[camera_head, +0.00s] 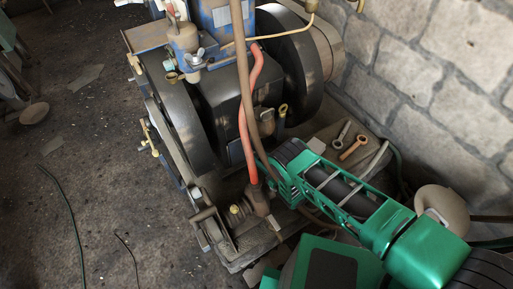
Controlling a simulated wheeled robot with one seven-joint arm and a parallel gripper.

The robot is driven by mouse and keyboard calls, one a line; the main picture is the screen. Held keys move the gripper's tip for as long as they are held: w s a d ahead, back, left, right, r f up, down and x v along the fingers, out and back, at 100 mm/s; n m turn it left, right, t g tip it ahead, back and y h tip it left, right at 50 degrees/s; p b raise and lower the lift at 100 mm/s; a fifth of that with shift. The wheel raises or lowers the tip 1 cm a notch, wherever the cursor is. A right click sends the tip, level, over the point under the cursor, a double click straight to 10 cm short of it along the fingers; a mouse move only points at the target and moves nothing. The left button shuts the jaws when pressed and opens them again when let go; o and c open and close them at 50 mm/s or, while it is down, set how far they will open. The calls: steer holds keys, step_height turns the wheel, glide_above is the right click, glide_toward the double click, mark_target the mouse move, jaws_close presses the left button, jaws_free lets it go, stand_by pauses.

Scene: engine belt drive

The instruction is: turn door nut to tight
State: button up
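The engine (222,100) stands at the upper middle, with a dark flywheel on each side. I cannot pick out the door nut for sure; it is too small or hidden. My green and black arm reaches in from the lower right. Its far end, with my gripper (282,172), is beside the engine's lower front, just right of the red hose (246,120). The fingertips do not show clearly, so I cannot tell whether they are open or touch anything. A brown fitting (256,200) sits at the hose's lower end, left of the gripper.
A brown pipe (241,60) runs down in front of the engine. Two small tools, one brown (354,147), lie on the base right of the engine, close to my arm. A stone block wall (440,75) bounds the right. Open floor (75,170) lies on the left, with thin hoses on it.

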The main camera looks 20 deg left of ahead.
steer(key=x, duration=0.7)
steer(key=shift+w+a, duration=0.1)
jaws_close()
